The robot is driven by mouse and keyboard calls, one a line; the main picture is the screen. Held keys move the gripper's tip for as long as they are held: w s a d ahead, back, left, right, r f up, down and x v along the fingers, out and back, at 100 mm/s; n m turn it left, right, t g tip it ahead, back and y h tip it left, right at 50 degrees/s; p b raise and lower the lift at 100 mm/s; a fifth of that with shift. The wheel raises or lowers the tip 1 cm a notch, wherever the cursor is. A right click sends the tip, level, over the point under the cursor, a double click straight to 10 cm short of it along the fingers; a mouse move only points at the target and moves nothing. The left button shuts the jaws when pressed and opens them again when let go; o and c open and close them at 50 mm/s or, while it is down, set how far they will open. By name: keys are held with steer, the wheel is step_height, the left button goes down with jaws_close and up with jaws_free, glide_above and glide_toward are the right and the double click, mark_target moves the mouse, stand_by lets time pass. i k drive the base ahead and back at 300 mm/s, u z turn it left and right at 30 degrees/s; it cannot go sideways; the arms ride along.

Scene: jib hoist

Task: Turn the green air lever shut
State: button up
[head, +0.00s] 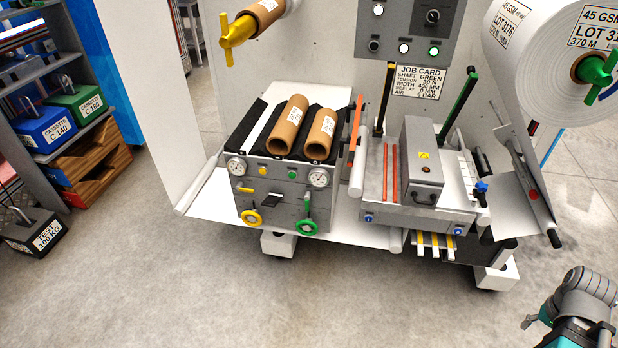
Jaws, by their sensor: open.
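A small green lever (308,200) is on the front of the grey valve box (279,199) in the head view. It points roughly up and down, just above a green round handwheel (307,227) and below the right gauge (319,177). A matching yellow lever (245,190) lies sideways on the left, above a yellow handwheel (251,217). Part of my arm (580,300) shows at the bottom right corner, well away from the box. I cannot make out my gripper's fingers in this view, and nothing of mine touches the lever.
Cardboard cores (288,124) lie on top of the box. A grey unit (418,185) with a long green-handled lever (458,108) stands to its right, beside a tilted metal plate (520,165). A shelf with cassettes (45,130) is far left. The floor (300,305) in front is clear.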

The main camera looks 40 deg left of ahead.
mark_target(307, 196)
steer(key=u, duration=1.15)
